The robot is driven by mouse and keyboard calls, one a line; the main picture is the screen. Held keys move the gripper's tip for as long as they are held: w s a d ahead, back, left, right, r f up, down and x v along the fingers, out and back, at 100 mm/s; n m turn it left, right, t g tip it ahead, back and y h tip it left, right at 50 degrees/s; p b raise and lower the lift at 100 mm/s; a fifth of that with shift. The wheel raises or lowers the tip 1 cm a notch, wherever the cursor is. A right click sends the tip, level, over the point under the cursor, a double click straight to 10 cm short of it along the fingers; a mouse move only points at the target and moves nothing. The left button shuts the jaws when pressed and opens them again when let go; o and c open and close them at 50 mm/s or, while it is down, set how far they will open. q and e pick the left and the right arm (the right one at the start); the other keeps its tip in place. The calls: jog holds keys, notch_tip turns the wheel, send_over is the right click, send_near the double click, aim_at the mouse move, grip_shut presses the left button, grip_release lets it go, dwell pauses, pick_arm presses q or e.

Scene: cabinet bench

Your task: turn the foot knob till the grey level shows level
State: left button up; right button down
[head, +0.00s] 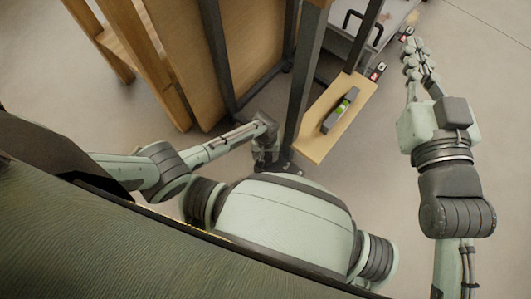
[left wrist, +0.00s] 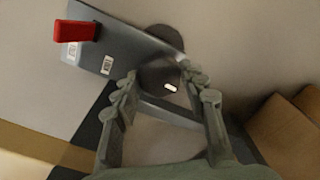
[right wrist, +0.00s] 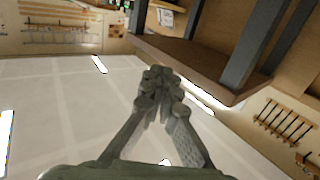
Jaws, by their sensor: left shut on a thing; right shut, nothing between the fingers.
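The grey level (head: 341,110) with a green vial lies on a light wooden board in the head view; its bubble is too small to read. In the left wrist view the dark round foot knob (left wrist: 158,72), with a small white mark on its face, sits between the fingertips of my left gripper (left wrist: 160,80), which is shut on it. In the head view my left gripper (head: 268,162) is low beside the dark bench leg, partly hidden by my own body. My right gripper (head: 416,60) is shut and empty, out to the right; its fingertips meet in the right wrist view (right wrist: 160,82).
The wooden board (head: 316,146) and dark posts (head: 305,75) stand close to my left gripper. A grey plate (left wrist: 115,48) with a red block (left wrist: 76,31) and labels is near the knob. A grey cart (head: 375,25) stands behind.

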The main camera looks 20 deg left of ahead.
pick_arm(q)
jog(key=shift+n, duration=0.8)
pick_arm(e)
jog(key=shift+d+f+g+h, duration=0.15)
jog(key=shift+d+f+g, duration=0.1)
jog(key=shift+f, duration=0.3)
jog(key=shift+d+f+g+h, duration=0.2)
jog(key=shift+d+f+g, duration=0.1)
jog(key=shift+f, duration=0.2)
jog(key=shift+d+f+g+h, duration=0.15)
jog(key=shift+d+f+g, duration=0.1)
jog(key=shift+f, duration=0.3)
pick_arm(q)
jog(key=o, duration=1.2)
jog(key=shift+c, duration=0.2)
notch_tip(320, 180, up, 12)
